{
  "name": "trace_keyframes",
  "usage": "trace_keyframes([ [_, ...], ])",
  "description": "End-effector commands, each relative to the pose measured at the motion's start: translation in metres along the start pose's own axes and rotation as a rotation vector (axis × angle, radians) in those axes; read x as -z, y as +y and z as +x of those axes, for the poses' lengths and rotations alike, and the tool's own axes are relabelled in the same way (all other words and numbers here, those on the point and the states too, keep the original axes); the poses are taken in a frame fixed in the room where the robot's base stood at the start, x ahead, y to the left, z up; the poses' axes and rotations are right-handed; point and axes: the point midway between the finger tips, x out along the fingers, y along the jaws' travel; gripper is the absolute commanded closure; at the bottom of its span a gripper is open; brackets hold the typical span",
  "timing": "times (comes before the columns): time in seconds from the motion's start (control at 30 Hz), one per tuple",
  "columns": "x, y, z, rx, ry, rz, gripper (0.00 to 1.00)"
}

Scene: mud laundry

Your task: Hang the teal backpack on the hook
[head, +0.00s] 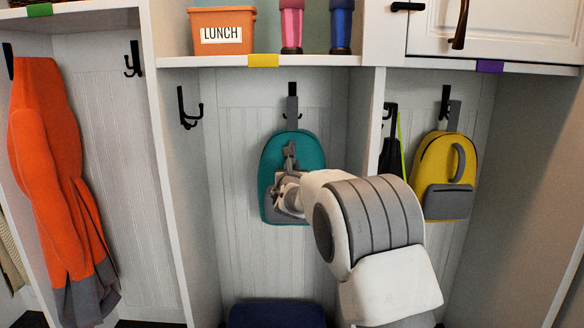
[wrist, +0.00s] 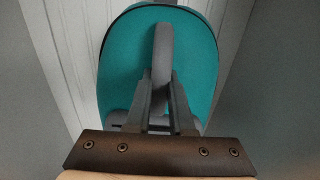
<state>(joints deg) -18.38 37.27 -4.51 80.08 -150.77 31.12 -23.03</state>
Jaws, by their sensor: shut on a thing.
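The teal backpack (head: 309,151) is upright against the back wall of the middle cubby, with its grey top loop (head: 292,108) at a black hook (head: 292,89). I cannot tell if the loop is over the hook or just in front of it. My gripper (head: 290,165) is in front of the backpack, shut on the grey handle on its front. In the wrist view, the fingers (wrist: 160,95) close around the grey handle (wrist: 163,60) of the teal backpack (wrist: 195,60). The grey front pocket is partly hidden by my gripper.
A black double hook (head: 188,108) is free on the left in the same cubby. A yellow backpack (head: 443,160) hangs in the right cubby, and an orange coat (head: 58,170) on the left. A shelf (head: 225,61) with an orange LUNCH bin (head: 222,18) runs above.

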Motion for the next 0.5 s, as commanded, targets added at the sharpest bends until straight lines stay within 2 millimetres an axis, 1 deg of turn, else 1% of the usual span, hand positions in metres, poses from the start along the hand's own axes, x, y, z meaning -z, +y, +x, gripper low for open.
trace_keyframes([
  [0.03,-0.0034,-0.0003,0.0001,0.001,-0.006,0.0,1.0],
  [0.1,-0.0033,-0.0002,0.0001,0.001,-0.006,0.0,1.0],
  [0.13,-0.0033,-0.0002,0.0001,0.001,-0.006,0.0,0.74],
  [0.3,-0.0022,-0.0001,0.0001,0.0,-0.004,0.0,0.44],
  [0.5,-0.001,0.0,0.0,0.0,-0.001,0.0,0.44],
])
